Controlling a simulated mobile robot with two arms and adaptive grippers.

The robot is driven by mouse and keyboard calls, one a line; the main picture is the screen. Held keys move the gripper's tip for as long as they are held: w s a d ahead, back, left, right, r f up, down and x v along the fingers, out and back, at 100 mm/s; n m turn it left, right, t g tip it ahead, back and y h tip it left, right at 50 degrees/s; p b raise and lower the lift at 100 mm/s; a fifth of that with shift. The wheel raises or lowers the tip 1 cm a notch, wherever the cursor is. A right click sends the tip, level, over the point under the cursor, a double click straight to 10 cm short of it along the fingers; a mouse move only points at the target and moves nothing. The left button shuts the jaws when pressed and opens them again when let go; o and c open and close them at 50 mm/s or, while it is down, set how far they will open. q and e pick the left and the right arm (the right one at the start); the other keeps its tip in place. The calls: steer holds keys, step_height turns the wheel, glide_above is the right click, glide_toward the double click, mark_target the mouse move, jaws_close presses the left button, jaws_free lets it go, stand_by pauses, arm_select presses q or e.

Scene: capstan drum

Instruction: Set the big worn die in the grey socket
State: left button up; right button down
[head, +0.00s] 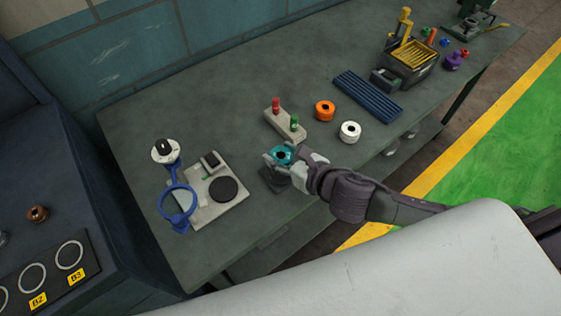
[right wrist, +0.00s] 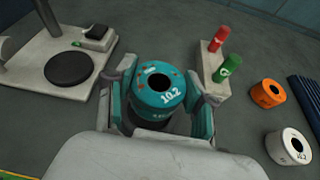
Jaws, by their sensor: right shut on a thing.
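A teal die (head: 283,154) marked 10.2, with a dark centre hole and small reddish worn specks, is upright between the fingers of my right gripper (head: 291,160). The gripper is shut on it, one finger on each side, as the right wrist view shows the die (right wrist: 158,92) clearly. A dark grey block (head: 275,182), possibly the grey socket, shows just below the die at the bench front. Whether the die touches it is hidden. An orange die (head: 324,111) and a white die (head: 350,131) stand apart to the right. My left gripper is not in view.
A pale stand with red and green plugs (head: 279,121) is just behind my gripper. A scale with a dark round plate (head: 223,189) and a blue ring magnifier (head: 178,202) stand left. A blue ribbed mat (head: 367,96) lies right. The back-left bench is clear.

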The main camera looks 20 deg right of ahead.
steer(key=shift+w+a+f, duration=0.15)
steer(key=shift+f, duration=1.9)
steer(key=shift+f, duration=0.2)
